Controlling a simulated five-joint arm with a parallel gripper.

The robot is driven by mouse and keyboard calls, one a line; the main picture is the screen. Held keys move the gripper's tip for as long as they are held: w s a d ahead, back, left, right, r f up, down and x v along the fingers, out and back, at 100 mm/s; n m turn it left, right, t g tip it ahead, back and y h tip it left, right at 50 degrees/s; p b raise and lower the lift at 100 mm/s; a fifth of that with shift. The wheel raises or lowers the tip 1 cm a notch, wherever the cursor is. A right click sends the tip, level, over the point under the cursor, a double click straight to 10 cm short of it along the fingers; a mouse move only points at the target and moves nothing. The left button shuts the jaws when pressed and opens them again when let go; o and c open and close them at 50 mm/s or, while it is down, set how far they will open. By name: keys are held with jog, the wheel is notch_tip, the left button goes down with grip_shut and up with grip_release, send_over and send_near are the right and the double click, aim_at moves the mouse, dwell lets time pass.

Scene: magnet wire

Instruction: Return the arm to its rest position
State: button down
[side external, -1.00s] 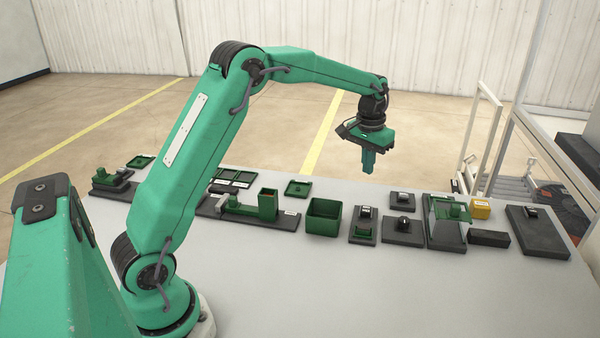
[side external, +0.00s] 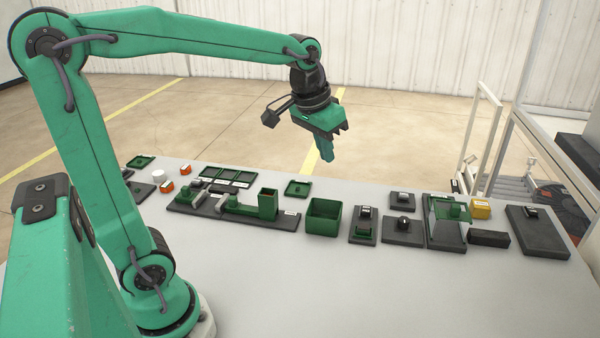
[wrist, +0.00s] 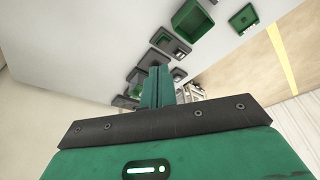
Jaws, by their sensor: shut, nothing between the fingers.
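My gripper (side external: 326,155) is shut and empty, raised in the air above the far edge of the table. Its green fingers are together and point down, slightly tilted, in the side view. In the wrist view the closed fingers (wrist: 157,84) point toward the workbench, with nothing between them. My arm is bent back at the elbow, its forearm reaching out high over the table.
The grey table (side external: 300,280) has a clear front half. Along its back stand a green open box (side external: 323,217), a long dark fixture (side external: 235,210), several dark base blocks and a yellow block (side external: 481,208). A white frame (side external: 484,140) stands behind at the right.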

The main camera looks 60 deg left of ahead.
jog(key=s+d+f+m+t, duration=0.1)
jog(key=s+d+f+t, duration=0.1)
jog(key=s, duration=1.2)
jog(key=shift+s+d+f, duration=0.25)
jog(key=shift+s+f, duration=0.1)
jog(key=shift+f, duration=0.2)
